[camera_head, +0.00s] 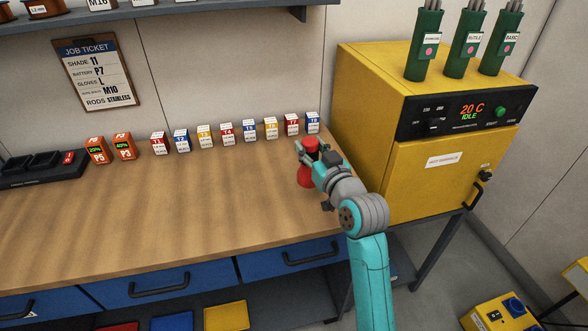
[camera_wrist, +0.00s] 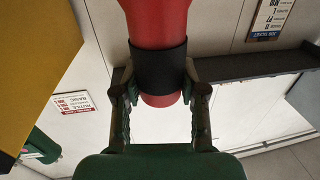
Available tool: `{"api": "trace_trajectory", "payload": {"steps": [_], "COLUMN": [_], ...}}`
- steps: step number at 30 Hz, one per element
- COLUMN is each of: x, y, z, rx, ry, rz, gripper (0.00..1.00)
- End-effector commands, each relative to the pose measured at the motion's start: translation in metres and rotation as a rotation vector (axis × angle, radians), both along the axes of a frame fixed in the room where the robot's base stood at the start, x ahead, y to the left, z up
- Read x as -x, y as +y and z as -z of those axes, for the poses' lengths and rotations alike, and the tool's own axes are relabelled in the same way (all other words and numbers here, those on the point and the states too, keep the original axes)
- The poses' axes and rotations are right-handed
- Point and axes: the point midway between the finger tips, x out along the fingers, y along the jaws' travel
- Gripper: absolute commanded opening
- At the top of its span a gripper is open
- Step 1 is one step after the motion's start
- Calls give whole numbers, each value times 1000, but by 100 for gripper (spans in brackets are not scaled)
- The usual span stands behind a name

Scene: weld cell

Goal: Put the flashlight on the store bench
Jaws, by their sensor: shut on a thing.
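The red flashlight (camera_head: 305,176) is upright, its wider end down, at the right end of the wooden bench (camera_head: 215,215). In the wrist view the flashlight (camera_wrist: 160,20) has a black band around its middle. My gripper (camera_head: 309,152) is shut on this band, one finger on each side; the fingers also show in the wrist view (camera_wrist: 160,92). I cannot tell whether the flashlight's lower end touches the bench top or is just above it.
A row of small labelled boxes (camera_head: 228,133) stands along the bench's back. Orange batteries (camera_head: 110,148) and a black charger (camera_head: 35,168) are at the left. A yellow oven (camera_head: 420,150) with green rod canisters (camera_head: 465,45) stands right of the bench. The bench's middle is clear.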

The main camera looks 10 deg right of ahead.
Motion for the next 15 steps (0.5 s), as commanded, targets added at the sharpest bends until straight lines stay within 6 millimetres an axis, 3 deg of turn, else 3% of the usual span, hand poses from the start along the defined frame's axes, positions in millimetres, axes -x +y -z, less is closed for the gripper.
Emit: {"api": "trace_trajectory", "payload": {"steps": [3, 15], "x": [0, 0], "y": [0, 0], "z": [22, 59], "rx": [-1, 0], "ry": [2, 2], "rz": [0, 0], "gripper": [0, 0]}}
